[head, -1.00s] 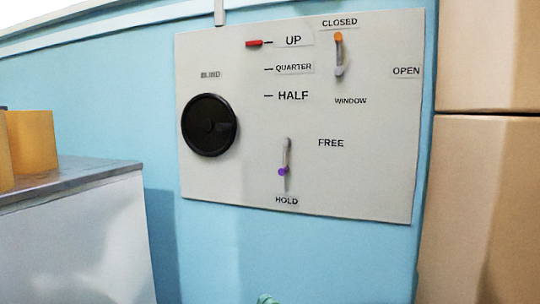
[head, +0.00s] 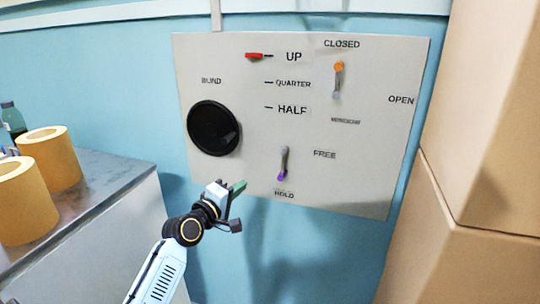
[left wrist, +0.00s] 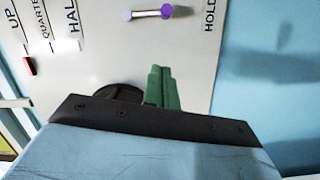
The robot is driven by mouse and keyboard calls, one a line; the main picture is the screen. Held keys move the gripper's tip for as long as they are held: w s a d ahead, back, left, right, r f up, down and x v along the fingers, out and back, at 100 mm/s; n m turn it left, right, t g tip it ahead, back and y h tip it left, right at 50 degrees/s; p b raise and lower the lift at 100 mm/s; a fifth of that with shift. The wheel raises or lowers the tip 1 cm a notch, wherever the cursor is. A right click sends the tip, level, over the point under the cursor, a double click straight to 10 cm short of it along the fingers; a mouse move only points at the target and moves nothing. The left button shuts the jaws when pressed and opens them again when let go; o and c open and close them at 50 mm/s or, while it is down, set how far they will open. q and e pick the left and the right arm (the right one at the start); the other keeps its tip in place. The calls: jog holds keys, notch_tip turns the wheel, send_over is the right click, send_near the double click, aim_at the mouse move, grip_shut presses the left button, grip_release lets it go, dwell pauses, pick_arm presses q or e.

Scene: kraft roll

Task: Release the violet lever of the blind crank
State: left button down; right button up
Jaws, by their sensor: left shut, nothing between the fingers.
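The violet-tipped lever (head: 282,165) is on the light grey panel (head: 350,185). Its violet tip points down toward the HOLD label, with FREE to its right. It also shows at the top of the left wrist view (left wrist: 165,12). The round black crank disc (head: 213,128) is on the panel's left under BLIND. My left gripper (head: 238,188) has green fingers and is shut and empty, below the disc and left of the lever, apart from the lever. The shut fingers also show in the left wrist view (left wrist: 161,88). My right gripper is not in view.
An orange-tipped lever (head: 338,76) is near CLOSED. A red marker (head: 259,56) is at UP. Brown boxes (head: 490,130) stand on the right. A grey-topped counter (head: 110,175) with kraft rolls (head: 50,158) is on the left.

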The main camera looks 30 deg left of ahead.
aim_at(283, 163)
pick_arm(q)
jog(key=shift+w+a+r+n, duration=0.1)
jog(key=shift+a+r+n, duration=0.2)
jog(key=shift+a, duration=0.15)
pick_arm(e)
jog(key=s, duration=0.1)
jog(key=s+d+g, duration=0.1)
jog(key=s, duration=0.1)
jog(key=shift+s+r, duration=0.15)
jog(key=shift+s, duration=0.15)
